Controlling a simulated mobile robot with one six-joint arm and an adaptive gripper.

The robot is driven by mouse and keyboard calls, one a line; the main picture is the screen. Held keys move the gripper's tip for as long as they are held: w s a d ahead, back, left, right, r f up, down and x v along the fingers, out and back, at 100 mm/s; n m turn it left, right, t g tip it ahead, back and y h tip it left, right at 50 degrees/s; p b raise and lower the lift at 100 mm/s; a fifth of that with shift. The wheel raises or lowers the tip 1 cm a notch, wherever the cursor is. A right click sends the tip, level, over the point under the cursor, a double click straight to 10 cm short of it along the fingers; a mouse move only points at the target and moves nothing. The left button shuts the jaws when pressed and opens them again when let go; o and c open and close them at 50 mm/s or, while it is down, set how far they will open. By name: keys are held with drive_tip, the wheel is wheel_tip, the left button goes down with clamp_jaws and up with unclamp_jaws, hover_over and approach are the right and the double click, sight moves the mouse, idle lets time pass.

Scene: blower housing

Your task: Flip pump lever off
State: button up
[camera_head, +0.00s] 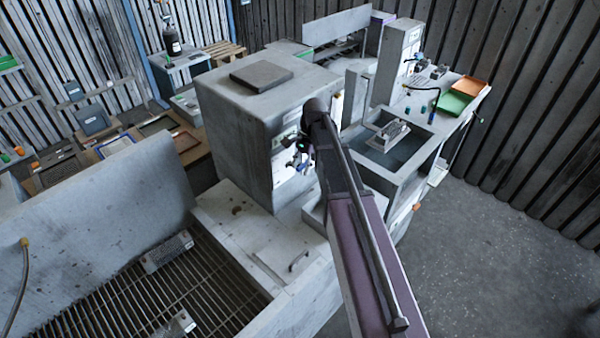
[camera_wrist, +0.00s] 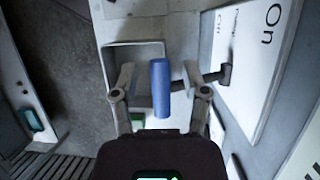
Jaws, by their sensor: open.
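The pump lever has a blue cylindrical handle (camera_wrist: 161,100) in the middle of the wrist view. A dark stem (camera_wrist: 222,75) meets the white panel (camera_wrist: 245,75) to its right. My gripper (camera_wrist: 159,76) is open, with one finger on each side of the blue handle. Gaps show between handle and fingers. In the head view my gripper (camera_head: 299,150) is at the front face of a large grey housing (camera_head: 240,130), and my arm partly hides the panel there.
A sink basin (camera_head: 405,155) with a metal part in it stands right of the housing. A slatted grate (camera_head: 120,310) lies at front left. Green and orange trays (camera_head: 453,104) sit on the far right bench. Open floor (camera_head: 500,260) is at right.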

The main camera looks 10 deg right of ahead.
drive_tip(key=shift+s+a+f, duration=0.1)
drive_tip(key=shift+f, duration=0.25)
clamp_jaws()
